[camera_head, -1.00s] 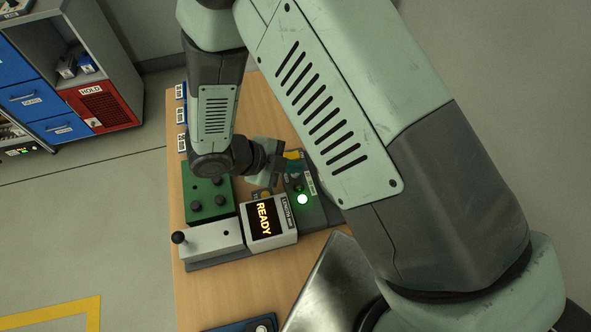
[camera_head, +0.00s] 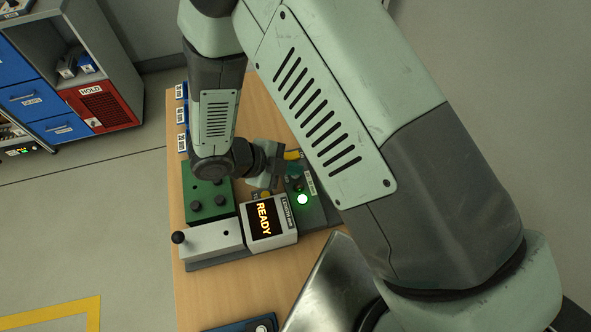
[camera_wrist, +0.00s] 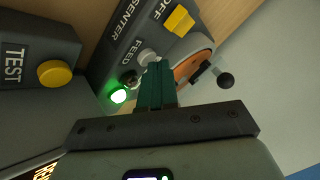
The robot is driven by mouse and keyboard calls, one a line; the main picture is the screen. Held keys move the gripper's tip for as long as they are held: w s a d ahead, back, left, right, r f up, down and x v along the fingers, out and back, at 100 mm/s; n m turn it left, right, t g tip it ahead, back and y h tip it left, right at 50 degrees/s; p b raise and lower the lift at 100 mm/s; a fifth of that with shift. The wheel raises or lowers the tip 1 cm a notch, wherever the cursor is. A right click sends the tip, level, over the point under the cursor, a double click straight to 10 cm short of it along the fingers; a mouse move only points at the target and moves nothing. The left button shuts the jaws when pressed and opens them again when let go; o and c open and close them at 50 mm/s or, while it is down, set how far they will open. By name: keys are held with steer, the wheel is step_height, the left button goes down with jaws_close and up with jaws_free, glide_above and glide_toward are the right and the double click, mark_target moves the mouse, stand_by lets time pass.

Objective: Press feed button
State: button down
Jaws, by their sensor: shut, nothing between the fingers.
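The presenter box (camera_wrist: 113,55) is dark grey, with the word FEED on its top. A pale round button (camera_wrist: 148,56) sits near that word, and a small dark knob (camera_wrist: 129,77) and a lit green lamp (camera_wrist: 118,96) are in line with it. The green lamp also shows in the head view (camera_head: 303,199). My gripper (camera_wrist: 158,66) is shut and empty, its teal fingertips over the box beside the pale button. They partly cover that area, and I cannot tell whether they touch it. In the head view my gripper (camera_head: 292,170) is partly hidden by my arm.
A yellow OFF switch (camera_wrist: 179,20) is on the box's far end. A yellow TEST button (camera_wrist: 55,73) is on the neighbouring unit. The display unit (camera_head: 285,236) reads READY. A grey fixture with a lever (camera_head: 210,243) and a green block (camera_head: 194,180) stand to the left.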

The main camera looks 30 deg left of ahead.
mark_target(292, 177)
stand_by(0.3)
steer(key=shift+r, duration=3.4)
